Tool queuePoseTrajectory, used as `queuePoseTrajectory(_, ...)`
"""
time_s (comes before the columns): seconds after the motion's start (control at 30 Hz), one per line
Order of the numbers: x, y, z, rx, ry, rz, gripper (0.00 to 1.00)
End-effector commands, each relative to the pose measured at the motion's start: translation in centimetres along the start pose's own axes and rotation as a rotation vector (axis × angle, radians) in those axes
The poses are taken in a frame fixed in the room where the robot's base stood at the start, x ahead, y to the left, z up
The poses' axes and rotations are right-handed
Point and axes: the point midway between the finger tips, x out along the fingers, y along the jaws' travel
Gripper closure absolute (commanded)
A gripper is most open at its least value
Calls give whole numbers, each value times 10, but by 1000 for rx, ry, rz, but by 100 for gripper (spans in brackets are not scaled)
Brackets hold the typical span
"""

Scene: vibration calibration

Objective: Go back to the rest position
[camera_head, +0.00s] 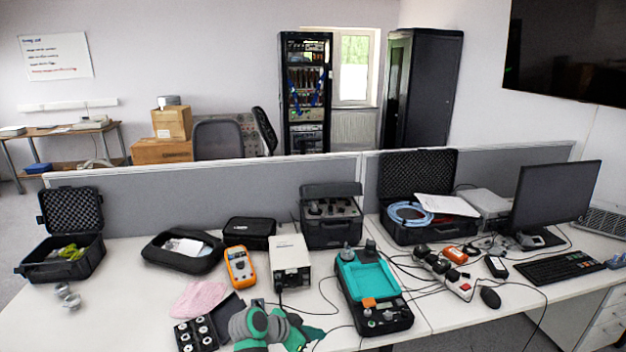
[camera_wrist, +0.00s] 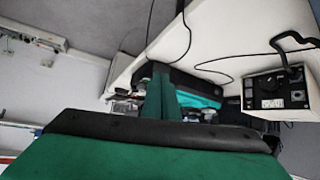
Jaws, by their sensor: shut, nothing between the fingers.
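My gripper (camera_head: 311,334) is at the bottom middle of the head view, green, at the end of my green and grey arm. In the wrist view its fingers (camera_wrist: 161,96) are together with nothing between them. It is apart from the black device with a teal top (camera_head: 368,280), which stands to its right on the desk. That device also shows behind the fingers in the wrist view (camera_wrist: 203,97). A white box instrument (camera_head: 290,253) with a cable stands behind my gripper; a box with a dark front panel (camera_wrist: 275,91) shows at the right in the wrist view.
The white desk (camera_head: 125,290) holds a yellow multimeter (camera_head: 239,266), a pink cloth (camera_head: 198,298), a black tray of small round parts (camera_head: 197,334), a power strip (camera_head: 446,274) and loose cables. Open black cases (camera_head: 66,247) stand towards the back. The front left desk is mostly clear.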

Motion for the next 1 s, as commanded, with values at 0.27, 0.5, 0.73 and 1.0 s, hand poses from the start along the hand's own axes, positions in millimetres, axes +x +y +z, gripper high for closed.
queuePoseTrajectory(0.27,48,39,65,-145,17,-115,100)
queuePoseTrajectory(0.5,72,84,129,-279,42,-255,100)
queuePoseTrajectory(0.73,72,134,185,-381,68,-388,100)
queuePoseTrajectory(1.0,44,197,237,-463,110,-538,100)
